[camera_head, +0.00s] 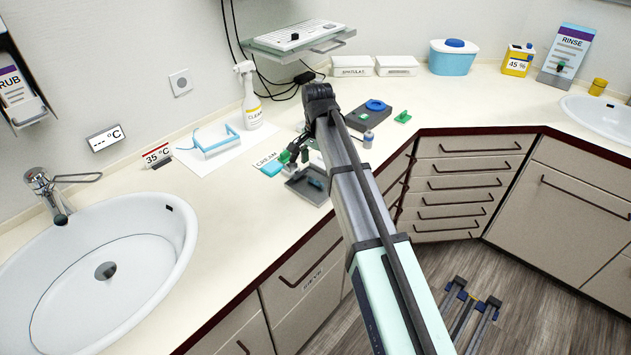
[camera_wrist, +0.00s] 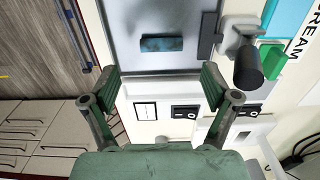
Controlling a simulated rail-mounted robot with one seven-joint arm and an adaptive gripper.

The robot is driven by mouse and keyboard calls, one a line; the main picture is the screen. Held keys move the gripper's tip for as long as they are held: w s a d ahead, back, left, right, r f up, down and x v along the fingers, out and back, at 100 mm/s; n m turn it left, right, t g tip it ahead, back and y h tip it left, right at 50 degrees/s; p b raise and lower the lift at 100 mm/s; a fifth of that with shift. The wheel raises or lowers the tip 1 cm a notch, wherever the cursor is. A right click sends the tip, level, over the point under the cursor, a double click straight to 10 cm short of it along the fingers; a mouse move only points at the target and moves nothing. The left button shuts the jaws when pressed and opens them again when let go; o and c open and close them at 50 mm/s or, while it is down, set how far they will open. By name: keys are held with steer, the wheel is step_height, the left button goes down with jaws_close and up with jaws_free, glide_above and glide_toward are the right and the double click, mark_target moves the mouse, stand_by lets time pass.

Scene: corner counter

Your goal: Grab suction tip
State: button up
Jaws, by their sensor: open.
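I cannot tell for sure which thing is the suction tip. A small blue piece (camera_wrist: 161,44) lies in a shallow grey tray (camera_wrist: 190,62) in the wrist view. In the head view, the tray (camera_head: 296,188) is on the counter left of my arm, with the blue piece (camera_head: 316,183) in it. My green gripper (camera_wrist: 161,82) is open and empty, its two fingers apart at the tray's near edge. A dark cylinder on a grey mount (camera_wrist: 248,66) stands right of the tray.
A CREAM packet (camera_head: 269,165) is close by the tray. A spray bottle (camera_head: 249,95) and a blue stand on white paper (camera_head: 215,143) are behind. A sink (camera_head: 180,240) is at left.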

mark_target(316, 180)
steer(key=shift+a+f+p, duration=0.1)
steer(key=shift+f+p, duration=0.9)
steer(key=shift+f, duration=1.6)
steer(key=c, duration=1)
